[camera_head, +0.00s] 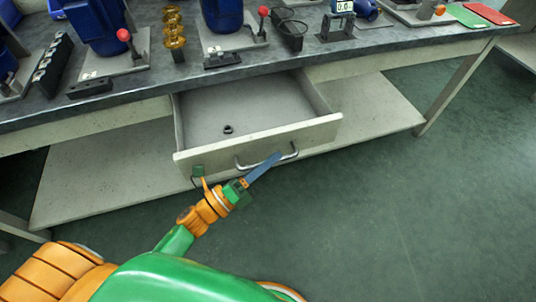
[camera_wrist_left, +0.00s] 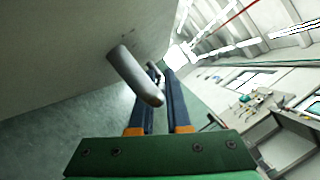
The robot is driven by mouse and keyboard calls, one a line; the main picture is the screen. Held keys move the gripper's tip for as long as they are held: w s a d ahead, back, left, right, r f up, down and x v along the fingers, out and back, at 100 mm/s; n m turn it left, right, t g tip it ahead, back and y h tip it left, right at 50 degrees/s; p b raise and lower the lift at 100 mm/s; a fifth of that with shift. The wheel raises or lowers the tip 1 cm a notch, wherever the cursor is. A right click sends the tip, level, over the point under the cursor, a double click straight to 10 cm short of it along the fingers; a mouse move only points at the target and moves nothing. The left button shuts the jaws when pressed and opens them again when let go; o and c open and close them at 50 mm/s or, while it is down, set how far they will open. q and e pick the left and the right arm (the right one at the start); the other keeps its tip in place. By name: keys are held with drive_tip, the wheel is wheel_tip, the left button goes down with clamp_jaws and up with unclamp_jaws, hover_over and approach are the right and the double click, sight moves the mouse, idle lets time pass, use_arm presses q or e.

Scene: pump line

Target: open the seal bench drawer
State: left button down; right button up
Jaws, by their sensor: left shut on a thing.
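The seal bench drawer (camera_head: 262,138) is pulled out from under the bench top in the head view. A small dark ring (camera_head: 228,129) lies on its floor. Its curved metal handle (camera_head: 243,164) is on the front panel. My left gripper (camera_head: 274,160) reaches the handle from the front. In the left wrist view the handle (camera_wrist_left: 136,77) passes at the fingers of my left gripper (camera_wrist_left: 160,90), which is shut on it. The exact contact is partly hidden. My right gripper is not in view.
The bench top (camera_head: 330,52) carries blue pump bodies (camera_head: 95,25), red-knobbed levers, brass parts (camera_head: 174,40) and a small display (camera_head: 343,6). A lower shelf (camera_head: 100,185) runs beneath the drawer. The green floor (camera_head: 400,220) in front is clear.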

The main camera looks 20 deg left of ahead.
use_arm(q)
drive_tip(key=shift+s+d, duration=0.1)
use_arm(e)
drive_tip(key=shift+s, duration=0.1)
use_arm(q)
drive_tip(key=c, duration=1)
unclamp_jaws()
drive_tip(key=shift+o, duration=0.6)
drive_tip(key=v, duration=0.7)
drive_tip(key=shift+b, duration=0.3)
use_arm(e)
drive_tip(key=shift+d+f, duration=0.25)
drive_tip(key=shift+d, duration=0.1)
use_arm(q)
drive_tip(key=shift+s, duration=0.1)
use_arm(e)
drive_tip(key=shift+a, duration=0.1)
